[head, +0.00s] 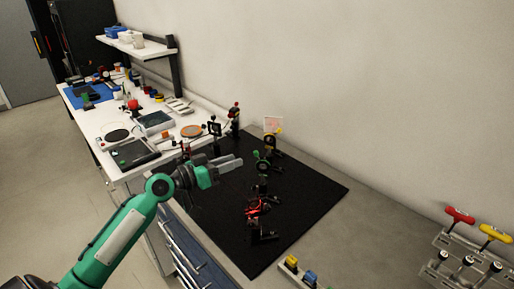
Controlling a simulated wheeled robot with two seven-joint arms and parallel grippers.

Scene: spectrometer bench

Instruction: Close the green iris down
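The green-marked iris (262,166) is a small dark ring on a post, with a green tip at its upper left. It stands on the black breadboard mat (308,192), in the middle of a row of mounts. My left gripper (241,163) comes in from the left, its grey fingers pointing right, a short way left of the iris in the picture. Its two fingers look close together; I cannot make out whether there is a gap. No held object shows. Whether the iris opening is wide or narrow is too small to see. My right gripper is not in view.
A red-marked mount (257,208) stands in front of the green one, and a yellow-marked mount (270,142) behind it. Other dark mounts stand at the back left of the mat. Hex drivers (459,216) sit in a rack at right. The mat's right side is clear.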

